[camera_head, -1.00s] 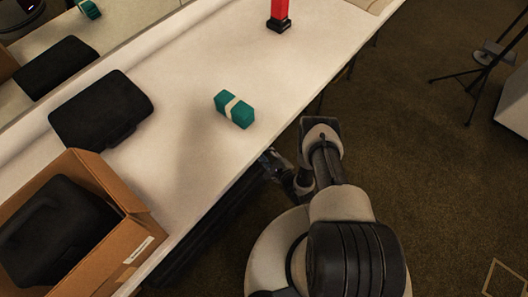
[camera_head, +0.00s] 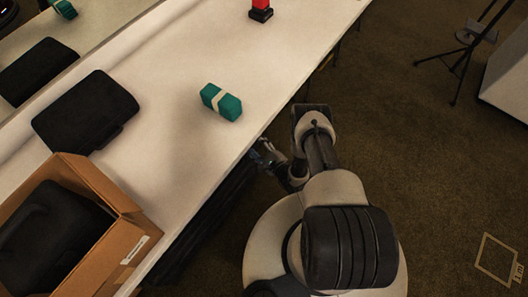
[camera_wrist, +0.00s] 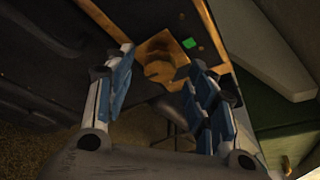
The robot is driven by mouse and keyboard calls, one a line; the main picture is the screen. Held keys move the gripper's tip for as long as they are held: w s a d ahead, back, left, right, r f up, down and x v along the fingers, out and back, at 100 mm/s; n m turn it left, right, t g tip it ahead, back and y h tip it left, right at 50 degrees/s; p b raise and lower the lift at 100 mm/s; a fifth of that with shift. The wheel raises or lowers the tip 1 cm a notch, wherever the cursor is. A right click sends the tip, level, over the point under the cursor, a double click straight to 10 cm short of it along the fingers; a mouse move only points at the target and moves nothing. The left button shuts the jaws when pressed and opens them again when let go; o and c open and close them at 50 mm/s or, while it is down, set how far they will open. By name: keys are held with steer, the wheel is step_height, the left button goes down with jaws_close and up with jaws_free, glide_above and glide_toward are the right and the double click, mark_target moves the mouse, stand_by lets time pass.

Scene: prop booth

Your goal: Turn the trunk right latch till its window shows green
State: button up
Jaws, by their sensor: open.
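A brass latch plate with a round turning knob (camera_wrist: 158,70) sits on the dark trunk (camera_wrist: 60,62) in the wrist view. A small window (camera_wrist: 189,43) beside the knob shows bright green. My gripper (camera_wrist: 160,62) is open, its blue-padded fingers on either side of the latch in the picture. The knob shows between the fingers, and I see no finger closed on it; whether any touches it I cannot tell. In the head view my gripper (camera_head: 266,154) is a small dark shape at the table's front edge, and the latch is hidden there.
The white table (camera_head: 180,165) holds a teal block with a pale band (camera_head: 221,101), a black case (camera_head: 85,112) and a red object on a black base (camera_head: 260,12). An open cardboard box (camera_head: 125,245) holds another black case. A tripod (camera_head: 462,60) stands on open carpet at right.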

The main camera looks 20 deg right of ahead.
steer(key=v, duration=1)
steer(key=shift+s, duration=0.3)
steer(key=shift+d, duration=0.1)
